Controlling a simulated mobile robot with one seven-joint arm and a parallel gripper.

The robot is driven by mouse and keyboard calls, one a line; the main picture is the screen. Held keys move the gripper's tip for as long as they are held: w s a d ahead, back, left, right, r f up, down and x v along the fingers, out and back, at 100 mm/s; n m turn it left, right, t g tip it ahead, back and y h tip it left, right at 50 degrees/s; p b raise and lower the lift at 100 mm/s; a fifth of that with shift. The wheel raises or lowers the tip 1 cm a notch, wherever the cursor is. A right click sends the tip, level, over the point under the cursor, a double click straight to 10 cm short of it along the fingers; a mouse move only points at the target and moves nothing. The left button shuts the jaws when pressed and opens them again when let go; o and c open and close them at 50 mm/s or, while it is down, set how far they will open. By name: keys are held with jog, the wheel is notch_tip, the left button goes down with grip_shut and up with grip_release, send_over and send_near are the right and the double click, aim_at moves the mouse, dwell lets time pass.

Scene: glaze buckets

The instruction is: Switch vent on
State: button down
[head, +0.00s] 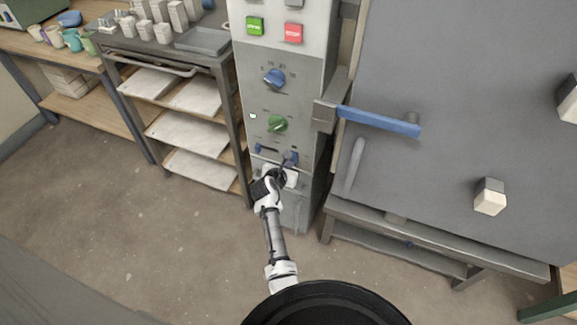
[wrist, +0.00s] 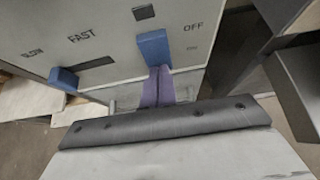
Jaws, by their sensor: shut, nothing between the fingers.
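The grey control cabinet (head: 272,110) stands left of the large grey door. Low on its front is a blue switch lever (head: 291,157), which also shows in the wrist view (wrist: 153,46) beside the word OFF. I take it for the vent switch, but no vent label is readable. My gripper (head: 284,168) is at the cabinet's lower front. In the wrist view its shut, purplish fingers (wrist: 158,84) are empty and sit right at the lower end of the lever. I cannot tell whether they touch it.
A blue slider (wrist: 63,80) with SLOW and FAST labels is left of the lever. A blue door handle (head: 378,121) juts out at right.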

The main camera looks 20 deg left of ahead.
jog(key=shift+w+f+t+b, duration=0.15)
jog(key=shift+w+t+b, duration=0.2)
jog(key=shift+b, duration=0.4)
jog(key=shift+s, duration=0.1)
jog(key=shift+r+p, duration=0.95)
jog(key=shift+p, duration=0.15)
